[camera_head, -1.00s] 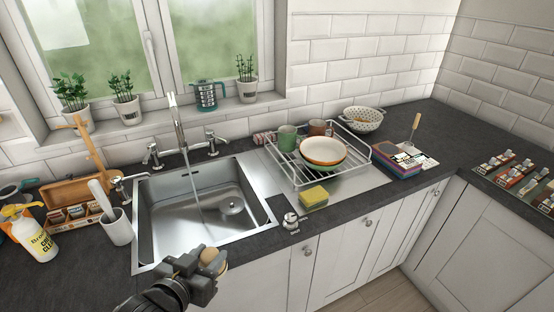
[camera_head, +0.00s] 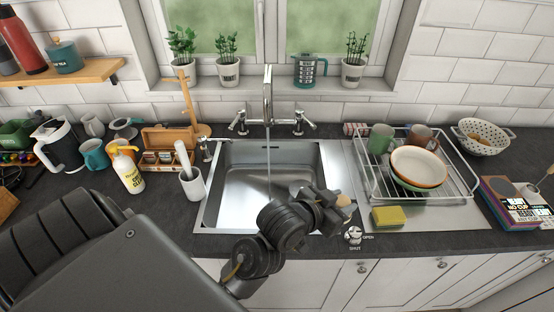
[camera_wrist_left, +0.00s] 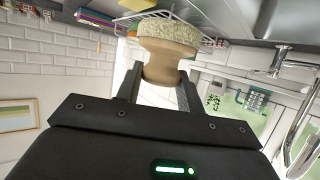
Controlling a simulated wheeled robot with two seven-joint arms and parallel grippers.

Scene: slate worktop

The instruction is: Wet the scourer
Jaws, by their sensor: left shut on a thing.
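My left gripper (camera_head: 335,205) is shut on a scourer (camera_head: 344,200) with a pale wooden knob. In the left wrist view the scourer (camera_wrist_left: 168,30) shows its round, bristly, cream-green pad beyond the knob, which sits between the fingers (camera_wrist_left: 160,85). In the head view gripper and scourer appear over the front right corner of the sink (camera_head: 225,188), apart from the water. A thin stream of water (camera_head: 269,160) runs from the tap (camera_head: 268,95) into the sink. My right gripper is not in view.
A yellow sponge (camera_head: 388,216) lies on the drainer in front of the dish rack (camera_head: 470,185), which holds bowls and mugs. A white utensil pot (camera_head: 192,187) and a yellow spray bottle (camera_head: 129,174) stand left of the sink. The sink's middle looks clear.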

